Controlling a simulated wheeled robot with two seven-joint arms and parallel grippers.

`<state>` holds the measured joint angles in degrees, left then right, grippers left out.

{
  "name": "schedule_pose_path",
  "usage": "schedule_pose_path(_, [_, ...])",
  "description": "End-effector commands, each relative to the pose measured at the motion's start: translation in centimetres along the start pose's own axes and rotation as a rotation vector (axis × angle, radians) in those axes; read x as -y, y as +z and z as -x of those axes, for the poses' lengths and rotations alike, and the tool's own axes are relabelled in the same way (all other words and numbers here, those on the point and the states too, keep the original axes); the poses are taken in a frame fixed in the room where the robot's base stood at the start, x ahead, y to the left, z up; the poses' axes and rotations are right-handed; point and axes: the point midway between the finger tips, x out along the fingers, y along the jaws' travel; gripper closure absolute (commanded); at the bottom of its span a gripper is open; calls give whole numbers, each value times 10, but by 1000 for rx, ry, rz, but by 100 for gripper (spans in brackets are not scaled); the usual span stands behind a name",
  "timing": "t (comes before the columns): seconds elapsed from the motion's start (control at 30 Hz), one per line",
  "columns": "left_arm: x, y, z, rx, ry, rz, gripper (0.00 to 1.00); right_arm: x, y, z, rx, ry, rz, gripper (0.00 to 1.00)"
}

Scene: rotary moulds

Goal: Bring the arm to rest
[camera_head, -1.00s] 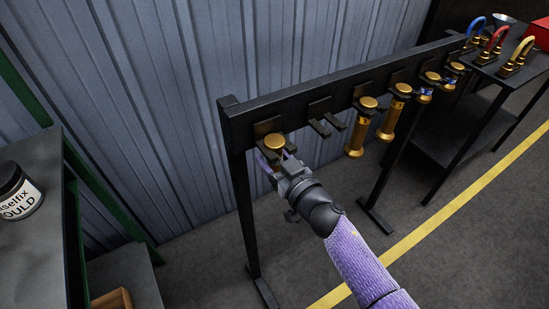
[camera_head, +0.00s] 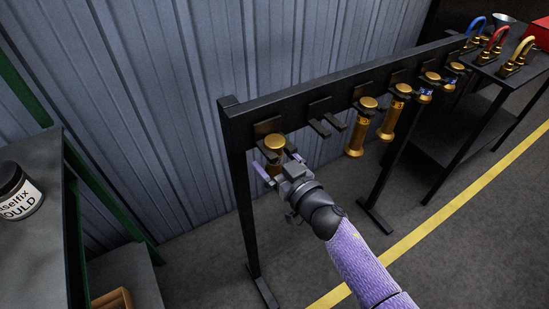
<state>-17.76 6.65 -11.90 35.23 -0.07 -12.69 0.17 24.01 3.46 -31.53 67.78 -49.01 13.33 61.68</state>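My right arm reaches in from the lower right. Its gripper (camera_head: 277,162) is open, with its two purple-tipped fingers spread to either side of a gold cylinder (camera_head: 274,143). The cylinder hangs by its cap from the leftmost hook of a black rack (camera_head: 240,122). Its lower part is partly hidden by my gripper. I cannot tell whether a finger touches it. My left gripper is not in view.
The second hook (camera_head: 326,122) is empty. Several more gold cylinders, such as one hanging upright (camera_head: 357,136), hang farther right. A black table (camera_head: 500,75) with coloured shackles stands beyond the rack. A dark bench (camera_head: 45,235) with a labelled jar (camera_head: 18,192) is at left.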

Motion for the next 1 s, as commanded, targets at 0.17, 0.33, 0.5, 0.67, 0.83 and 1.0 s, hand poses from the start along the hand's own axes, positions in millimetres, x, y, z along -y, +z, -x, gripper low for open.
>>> schedule_pose_path(0.17, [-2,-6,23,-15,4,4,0,0,-5,42,2,1,1,0])
schedule_pose_path(0.33, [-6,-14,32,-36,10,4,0,0,-3,80,2,0,1,0])
schedule_pose_path(0.5, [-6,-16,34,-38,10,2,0,0,-2,94,0,0,1,0])
schedule_pose_path(0.67, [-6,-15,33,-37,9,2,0,-6,22,103,58,47,-14,0])
schedule_pose_path(0.83, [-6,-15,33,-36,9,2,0,-20,152,182,453,287,-88,0])
schedule_pose_path(1.0, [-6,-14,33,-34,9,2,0,18,266,318,955,417,-178,0])
